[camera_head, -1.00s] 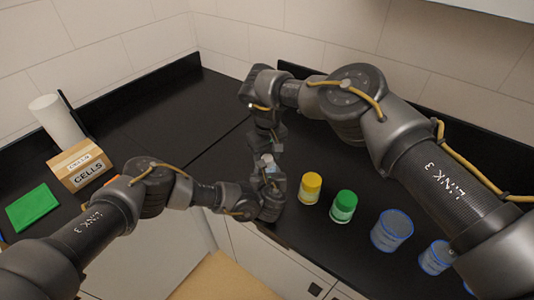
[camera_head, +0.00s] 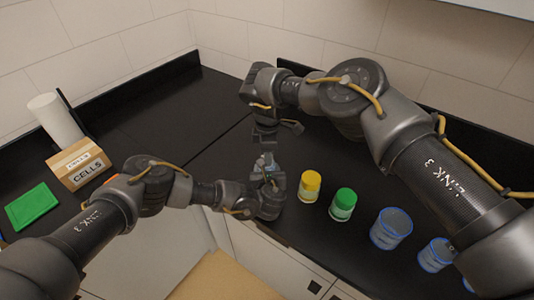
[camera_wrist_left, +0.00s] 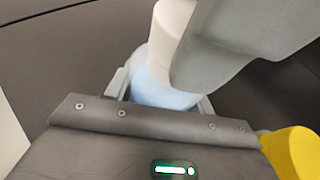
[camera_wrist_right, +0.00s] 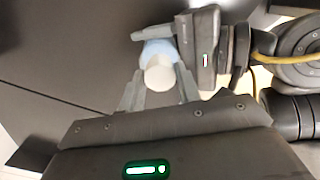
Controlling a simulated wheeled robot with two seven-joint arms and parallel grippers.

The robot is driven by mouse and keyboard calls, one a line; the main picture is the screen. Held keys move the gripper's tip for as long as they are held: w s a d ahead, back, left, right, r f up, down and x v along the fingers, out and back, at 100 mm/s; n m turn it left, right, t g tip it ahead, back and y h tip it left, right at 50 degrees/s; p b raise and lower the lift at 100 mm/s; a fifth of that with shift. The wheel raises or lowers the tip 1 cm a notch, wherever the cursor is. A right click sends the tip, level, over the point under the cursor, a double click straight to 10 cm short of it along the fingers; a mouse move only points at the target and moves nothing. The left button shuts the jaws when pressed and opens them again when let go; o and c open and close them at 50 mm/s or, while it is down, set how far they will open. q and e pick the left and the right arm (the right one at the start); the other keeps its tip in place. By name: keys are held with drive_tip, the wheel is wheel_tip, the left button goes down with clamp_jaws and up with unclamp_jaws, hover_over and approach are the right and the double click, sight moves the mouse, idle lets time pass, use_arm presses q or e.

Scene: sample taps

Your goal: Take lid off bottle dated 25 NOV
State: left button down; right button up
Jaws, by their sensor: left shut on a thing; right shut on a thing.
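A small bottle with a pale blue body (camera_wrist_left: 158,90) and a white lid (camera_wrist_left: 172,28) stands between my grippers; no date is readable on it. My left gripper (camera_head: 268,172) is shut on the bottle's body from the side, at the counter's front edge. My right gripper (camera_head: 266,148) points down from above and is shut on the lid. In the right wrist view the lid (camera_wrist_right: 159,77) sits between the fingers, with the blue body (camera_wrist_right: 157,48) beyond it. I cannot tell whether lid and body are apart.
A yellow-lidded jar (camera_head: 311,187), a green-lidded jar (camera_head: 343,205) and blue-rimmed containers (camera_head: 391,229) stand to the right along the black counter. A box marked CELLS (camera_head: 80,166) and a green pad (camera_head: 34,206) are at left. The counter behind the grippers is clear.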

drive_tip(key=n, duration=0.5)
drive_tip(key=shift+n, duration=0.3)
drive_tip(key=n, duration=0.8)
drive_tip(key=shift+w, duration=0.15)
drive_tip(key=n, duration=0.6)
drive_tip(key=shift+r+n, duration=0.1)
drive_tip(key=shift+n, duration=0.2)
drive_tip(key=n, duration=0.6)
drive_tip(key=shift+w+a, duration=0.1)
drive_tip(key=shift+a, duration=0.05)
drive_tip(key=n, duration=0.7)
drive_tip(key=shift+a, duration=0.1)
drive_tip(key=n, duration=0.4)
drive_tip(key=shift+n, duration=0.4)
drive_tip(key=n, duration=0.3)
drive_tip(key=shift+n, duration=0.3)
